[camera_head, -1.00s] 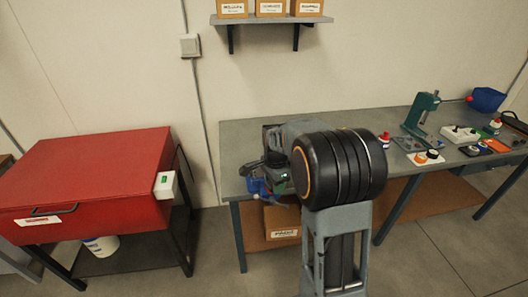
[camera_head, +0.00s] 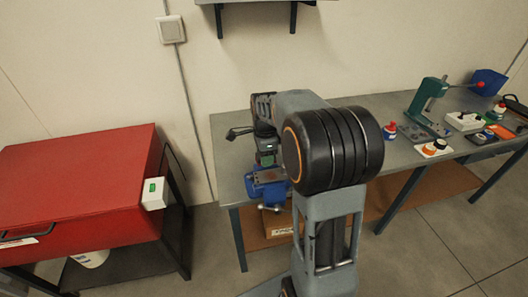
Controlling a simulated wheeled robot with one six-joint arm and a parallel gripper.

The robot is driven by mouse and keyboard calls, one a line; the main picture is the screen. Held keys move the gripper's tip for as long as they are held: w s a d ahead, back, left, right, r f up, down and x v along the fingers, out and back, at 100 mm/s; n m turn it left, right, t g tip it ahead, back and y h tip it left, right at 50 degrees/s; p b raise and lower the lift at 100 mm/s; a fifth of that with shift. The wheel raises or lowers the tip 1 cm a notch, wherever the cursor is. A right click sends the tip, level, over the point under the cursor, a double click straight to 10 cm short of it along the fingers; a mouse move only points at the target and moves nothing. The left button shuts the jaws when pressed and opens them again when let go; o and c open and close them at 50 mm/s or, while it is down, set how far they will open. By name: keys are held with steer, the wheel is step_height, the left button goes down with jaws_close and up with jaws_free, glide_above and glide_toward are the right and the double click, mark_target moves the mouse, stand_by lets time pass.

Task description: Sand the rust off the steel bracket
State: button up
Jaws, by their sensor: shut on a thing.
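A blue vise (camera_head: 268,188) stands at the left front corner of the grey workbench. A small brownish-grey piece (camera_head: 269,175), perhaps the steel bracket, shows at the vise's top; its rust is too small to judge. My gripper (camera_head: 265,141) is just above the vise, partly hidden by my arm, and its fingers are hard to make out. It is shut on a dark and green thing (camera_head: 266,154), perhaps a sanding tool. I cannot tell whether this thing touches the piece below.
A wall shelf is above.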

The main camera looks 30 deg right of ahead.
mark_target(276, 174)
steer(key=shift+d+f+b, duration=0.15)
steer(key=shift+f+b, duration=0.25)
steer(key=shift+f, duration=0.15)
steer(key=shift+d+f+b, duration=0.15)
steer(key=shift+f+b, duration=0.25)
steer(key=shift+f, duration=0.15)
steer(key=shift+f+b, duration=1.25)
steer(key=shift+f, duration=0.5)
steer(key=shift+f+b, duration=0.7)
steer(key=shift+f, duration=0.25)
steer(key=shift+s+d, duration=0.1)
steer(key=shift+d, duration=0.05)
steer(key=shift+s+d+r, duration=0.1)
steer(key=shift+s+d, duration=0.1)
steer(key=shift+d, duration=0.95)
steer(key=shift+s+d, duration=0.1)
steer(key=shift+d, duration=0.3)
steer(key=shift+c, duration=1.1)
steer(key=shift+d, duration=0.15)
steer(key=shift+c, duration=0.5)
steer(key=shift+a+f, duration=0.2)
steer(key=shift+a, duration=0.05)
